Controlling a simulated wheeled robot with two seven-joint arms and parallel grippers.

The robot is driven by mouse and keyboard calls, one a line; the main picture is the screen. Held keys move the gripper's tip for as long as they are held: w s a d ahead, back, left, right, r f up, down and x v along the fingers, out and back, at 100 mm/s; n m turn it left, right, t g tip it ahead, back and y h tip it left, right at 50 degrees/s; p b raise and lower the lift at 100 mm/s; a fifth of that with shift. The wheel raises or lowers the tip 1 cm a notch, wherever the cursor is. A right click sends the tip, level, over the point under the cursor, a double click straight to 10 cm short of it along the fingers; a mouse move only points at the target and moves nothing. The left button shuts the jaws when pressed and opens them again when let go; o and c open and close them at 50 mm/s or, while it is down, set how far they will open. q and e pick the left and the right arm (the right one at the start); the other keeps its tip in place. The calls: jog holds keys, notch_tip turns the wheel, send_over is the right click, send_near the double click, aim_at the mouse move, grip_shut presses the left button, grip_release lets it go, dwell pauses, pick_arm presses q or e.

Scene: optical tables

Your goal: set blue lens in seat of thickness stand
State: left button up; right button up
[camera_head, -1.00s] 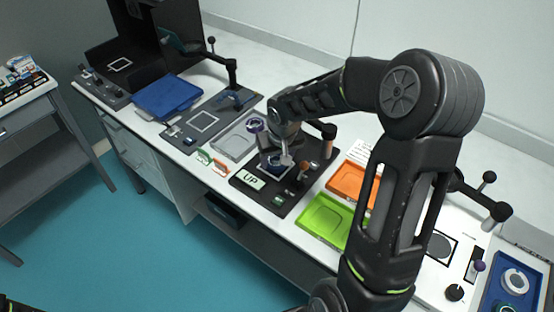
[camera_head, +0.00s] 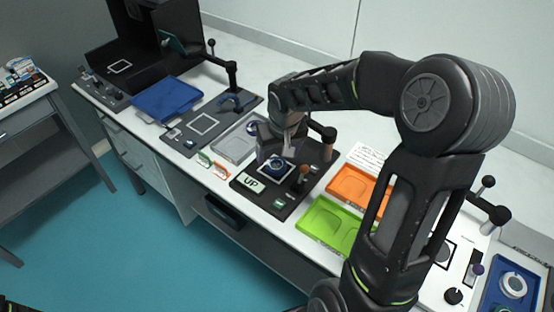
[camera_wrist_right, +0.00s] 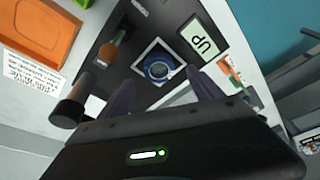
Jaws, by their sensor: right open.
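The blue lens (camera_head: 278,168) is a small dark blue disc with a paler ring. It lies inside the white-outlined square seat of the black thickness stand (camera_head: 247,166), which bears an "UP" label. In the right wrist view the lens (camera_wrist_right: 158,67) appears roughly centred in the white square, with the stand's dark plate (camera_wrist_right: 150,28) around it. My right gripper (camera_wrist_right: 163,90) is open, its two dark fingers apart and clear of the lens in that view. In the head view the right gripper (camera_head: 278,149) is just above and behind the lens. My left gripper is not in view.
A grey tray (camera_head: 226,147) is left of the stand; orange (camera_head: 352,183) and green (camera_head: 318,228) trays are right of it. An orange-topped post (camera_head: 303,175) and a dark knob (camera_head: 329,133) rise from the stand. A blue tray (camera_head: 160,108) lies farther left.

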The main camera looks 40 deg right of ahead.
jog(key=v, duration=0.7)
jog(key=shift+d, duration=0.1)
